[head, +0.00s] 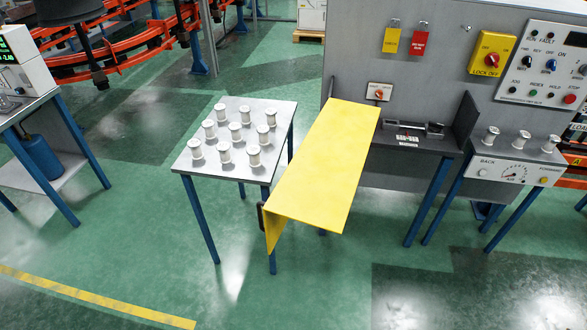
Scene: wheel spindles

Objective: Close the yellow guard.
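The yellow guard (328,165) shows in the head view as a broad bent yellow panel. Its far end meets the front of the grey machine, and it sticks out toward me and to the left. A short flange folds down at its near end, with a small dark handle (261,216) at its left edge. The guard stands swung away from the dark bench (415,137), whose top is uncovered and holds a small metal fixture (413,128). My gripper is not in view.
A small table (215,172) with several white spools stands left of the guard, close to it. A console (505,165) with more spools stands at the right. A workbench (45,100) is at the far left. Green floor in front is clear.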

